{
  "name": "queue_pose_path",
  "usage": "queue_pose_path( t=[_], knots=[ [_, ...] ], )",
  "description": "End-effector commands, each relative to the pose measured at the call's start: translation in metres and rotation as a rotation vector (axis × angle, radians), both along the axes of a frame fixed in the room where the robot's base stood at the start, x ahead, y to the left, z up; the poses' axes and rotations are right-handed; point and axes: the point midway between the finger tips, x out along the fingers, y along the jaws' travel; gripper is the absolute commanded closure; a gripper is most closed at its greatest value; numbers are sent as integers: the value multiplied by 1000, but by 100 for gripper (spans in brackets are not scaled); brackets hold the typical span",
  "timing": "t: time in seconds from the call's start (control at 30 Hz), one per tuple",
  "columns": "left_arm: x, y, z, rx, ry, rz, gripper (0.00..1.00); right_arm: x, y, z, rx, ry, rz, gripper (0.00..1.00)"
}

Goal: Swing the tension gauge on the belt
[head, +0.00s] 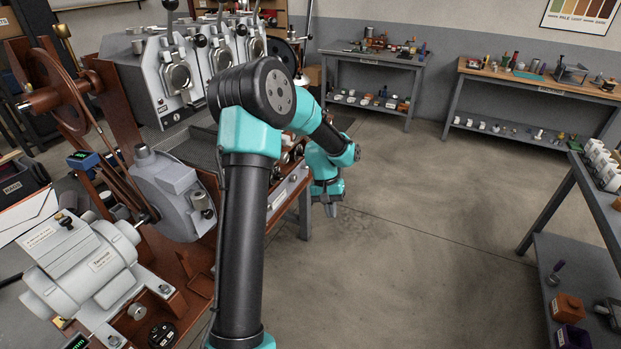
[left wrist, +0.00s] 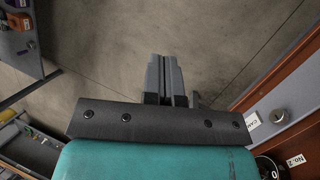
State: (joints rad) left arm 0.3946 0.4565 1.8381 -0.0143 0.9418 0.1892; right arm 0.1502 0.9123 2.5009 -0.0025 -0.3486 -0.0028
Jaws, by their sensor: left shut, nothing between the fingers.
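A brown flywheel (head: 52,88) stands at the far left in the head view. A belt (head: 112,152) runs from it down toward the grey motor (head: 88,262). A small blue device with a lit display (head: 83,160), which looks like the tension gauge, sits beside the belt. I cannot tell whether it touches the belt. My left gripper (head: 330,208) hangs over the floor side of the machine bench, well right of the belt. In the left wrist view its fingers (left wrist: 166,82) are shut and empty, with bare floor beyond. My right gripper is not in view.
My left arm crosses the middle of the head view and hides part of the bench. A grey roaster bank (head: 150,85) stands at the back left. Benches with small items (head: 375,55) line the back wall. A shelf (head: 590,235) stands at right. The floor between is clear.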

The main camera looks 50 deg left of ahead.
Motion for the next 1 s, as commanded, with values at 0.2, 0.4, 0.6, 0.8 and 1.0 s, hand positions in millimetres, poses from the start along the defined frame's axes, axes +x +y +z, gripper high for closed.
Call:
queue_pose_path(
  t=[0.2, 0.4, 0.6, 0.8, 1.0],
  knots=[
    [-8, -83, -100, 1, -73, -106, 100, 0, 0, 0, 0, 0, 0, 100],
    [-38, -151, -168, 9, -152, -195, 100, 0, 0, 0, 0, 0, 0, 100],
    [-85, -208, -212, 18, -227, -279, 100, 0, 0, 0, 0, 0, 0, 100],
    [-121, -239, -230, 27, -285, -335, 100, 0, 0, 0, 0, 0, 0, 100],
    [-130, -245, -233, 32, -306, -349, 100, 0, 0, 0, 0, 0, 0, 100]
  ],
)
